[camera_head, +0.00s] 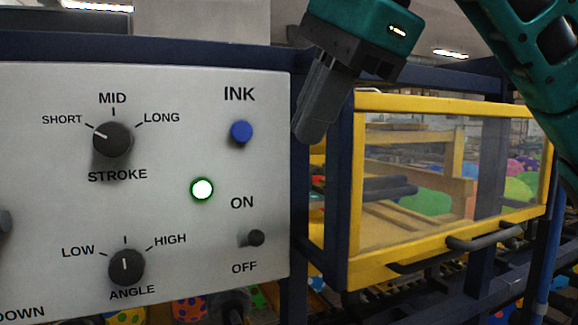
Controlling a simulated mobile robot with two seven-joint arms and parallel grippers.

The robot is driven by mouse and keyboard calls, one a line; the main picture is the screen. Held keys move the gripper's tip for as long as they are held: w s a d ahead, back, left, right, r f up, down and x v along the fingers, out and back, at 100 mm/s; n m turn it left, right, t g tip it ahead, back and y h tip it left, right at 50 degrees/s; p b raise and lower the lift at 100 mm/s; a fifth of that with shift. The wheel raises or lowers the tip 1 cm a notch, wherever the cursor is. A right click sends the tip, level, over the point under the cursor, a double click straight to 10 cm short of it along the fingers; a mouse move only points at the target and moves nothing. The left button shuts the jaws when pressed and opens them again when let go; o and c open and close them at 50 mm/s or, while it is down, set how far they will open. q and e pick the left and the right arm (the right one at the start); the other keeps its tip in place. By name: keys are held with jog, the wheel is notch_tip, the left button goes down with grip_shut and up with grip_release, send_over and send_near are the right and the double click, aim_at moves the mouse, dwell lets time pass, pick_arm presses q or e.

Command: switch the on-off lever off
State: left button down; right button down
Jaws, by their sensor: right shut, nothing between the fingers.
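The on-off lever (256,238) is a small dark knob at the lower right of the grey control panel (190,265), between the labels ON and OFF. From this angle I cannot tell which way it is set. A round indicator light (202,189) with a green rim glows to the upper left of the lever. My right gripper (308,130) is shut and empty. It points down near the panel's right edge, above and to the right of the lever and apart from it. My left gripper is not in view.
The blue INK button (241,131), STROKE knob (112,139) and ANGLE knob (126,267) sit on the same panel. A yellow-framed clear guard (450,104) with a dark handle (492,237) stands to the right. Blue frame posts border the panel.

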aim_at(259, 233)
jog(key=b+x, duration=0.1)
jog(key=x, duration=1.1)
jog(key=shift+f, duration=0.2)
jog(key=shift+w+a+f, duration=0.2)
jog(key=shift+f, duration=0.15)
